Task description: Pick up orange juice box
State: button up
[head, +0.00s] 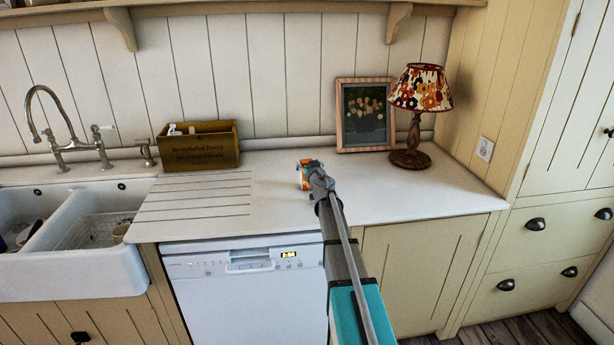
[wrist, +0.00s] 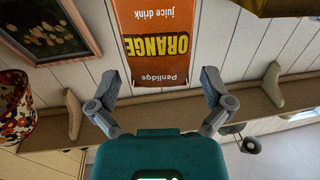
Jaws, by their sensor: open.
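The orange juice box (head: 304,181) stands on the white worktop in the head view, mostly hidden behind my gripper (head: 318,182). In the wrist view, which is upside down, the orange carton (wrist: 156,42) fills the top middle, with "ORANGE juice drink" on its face. My gripper (wrist: 160,84) is open there, with one finger out to each side of the carton's near end. Gaps show between the carton and both fingers. How deep the carton lies between them I cannot tell.
A wooden box (head: 198,147) stands at the back left, near the sink (head: 75,263). A picture frame (head: 366,115) and a lamp (head: 411,160) stand at the back right. The worktop (head: 440,194) is clear at the front right. A shelf (head: 245,11) runs above.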

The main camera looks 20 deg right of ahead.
jog(key=shift+w+d, duration=0.1)
jog(key=shift+w, duration=0.55)
jog(key=shift+c, duration=0.3)
jog(key=c, duration=1.2)
jog(key=shift+r, duration=0.15)
jog(key=shift+c, duration=0.2)
notch_tip(320, 180, up, 3)
jog(key=p, duration=0.3)
jog(key=s+r+p, duration=0.9)
jog(key=s+p, duration=0.1)
jog(key=s, duration=0.4)
jog(key=shift+a+r, duration=0.35)
jog(key=shift+a, duration=0.05)
